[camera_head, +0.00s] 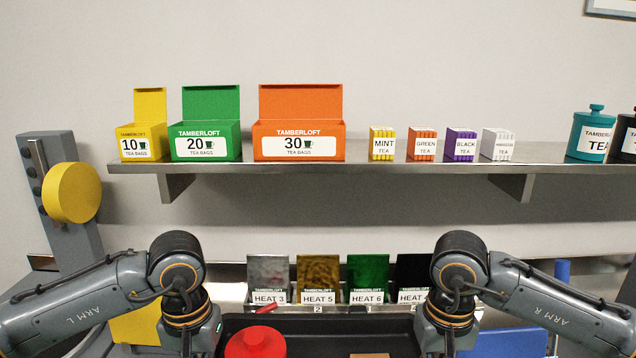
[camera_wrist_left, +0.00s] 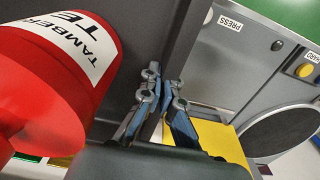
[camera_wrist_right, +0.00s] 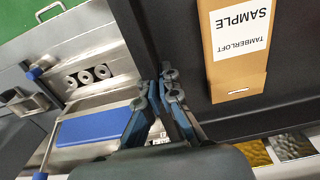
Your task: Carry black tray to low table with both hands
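The black tray (camera_head: 318,322) is low in front of me between my two arms in the head view. It holds a red tea canister (camera_head: 255,342) at the left and a brown sample packet (camera_wrist_right: 237,50). My left gripper (camera_wrist_left: 165,84) is closed on the tray's left side wall, one finger on each side of it. My right gripper (camera_wrist_right: 165,84) is closed the same way on the right side wall. In the head view my wrists hide both sets of fingertips. I cannot tell whether the tray touches anything below.
Behind the tray stand several labelled foil pouches (camera_head: 318,279). A wall shelf (camera_head: 340,168) above holds tea boxes and canisters. At left is a grey machine with a yellow disc (camera_head: 72,193). A blue-topped metal fixture (camera_wrist_right: 95,129) lies beside my right gripper.

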